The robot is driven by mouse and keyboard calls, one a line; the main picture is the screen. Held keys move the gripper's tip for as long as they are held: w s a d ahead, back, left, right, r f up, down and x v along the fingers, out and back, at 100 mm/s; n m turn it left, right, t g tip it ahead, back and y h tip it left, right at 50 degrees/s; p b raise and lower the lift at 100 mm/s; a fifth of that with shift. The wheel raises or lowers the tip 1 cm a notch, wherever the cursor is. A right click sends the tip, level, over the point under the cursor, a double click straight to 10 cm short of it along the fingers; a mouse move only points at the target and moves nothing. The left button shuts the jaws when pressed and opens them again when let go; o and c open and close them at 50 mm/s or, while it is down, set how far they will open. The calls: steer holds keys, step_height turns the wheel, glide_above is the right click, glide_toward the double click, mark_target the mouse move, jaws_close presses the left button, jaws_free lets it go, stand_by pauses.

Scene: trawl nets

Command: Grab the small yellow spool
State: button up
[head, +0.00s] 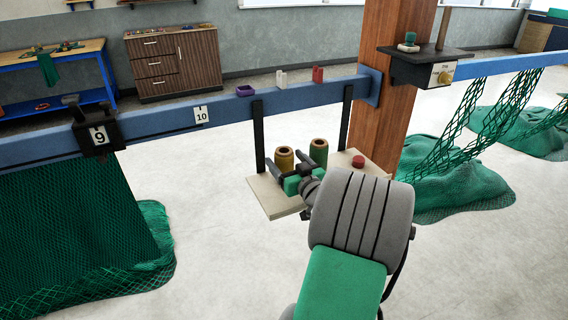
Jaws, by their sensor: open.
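The small yellow spool (285,157), ochre with a dark hole in its top, stands upright on the pale hanging shelf (268,198). A spool with a green wound middle and brown ends (319,152) stands to its right. My gripper (289,167) is open over the shelf, its two dark fingers reaching toward the spools. In the picture one finger lies at the left of the yellow spool and the other at its right. The spool's lower part is hidden by my gripper. I cannot tell whether the fingers touch it.
A red round piece (358,161) lies on the shelf's right end. Dark straps hang the shelf from a blue rail (228,113). A purple tray (245,90) and two small holders sit on the rail. A wooden post (388,80) stands to the right. Green nets hang on both sides.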

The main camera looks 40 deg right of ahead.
steer(key=shift+c, duration=0.5)
steer(key=c, duration=1.5)
steer(key=shift+o, duration=0.2)
steer(key=shift+r, duration=0.1)
